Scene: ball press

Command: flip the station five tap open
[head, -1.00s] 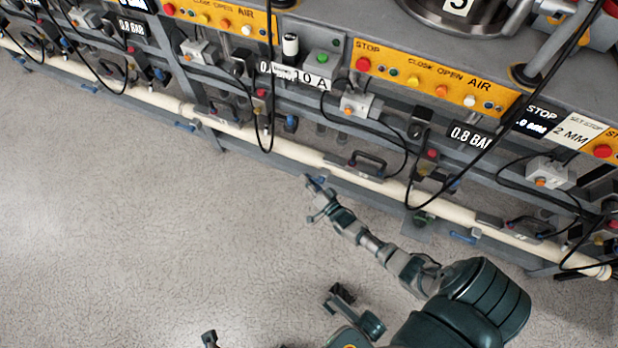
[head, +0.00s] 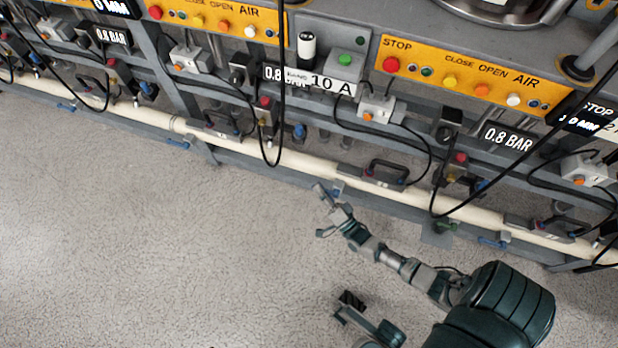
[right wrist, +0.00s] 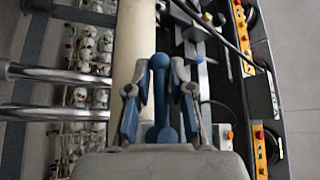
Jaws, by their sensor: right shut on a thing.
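My right gripper (head: 328,211) reaches the cream pipe (head: 290,159) along the low front of the machine row. In the right wrist view its two blue-and-grey fingers (right wrist: 160,104) stand on either side of a blue tap handle (right wrist: 160,62) with rounded ends and are shut on it. The handle runs roughly along the pipe, which lies just left of it in that view. In the head view the gripper mostly hides this tap. Another blue tap (head: 178,144) shows further left, and one more (head: 493,242) to the right.
Yellow panels with buttons (head: 470,75) line the machines above. A black cable (head: 281,90) hangs down close to the pipe. In the right wrist view, chrome bars (right wrist: 60,74) lie at left. The floor (head: 150,240) is open.

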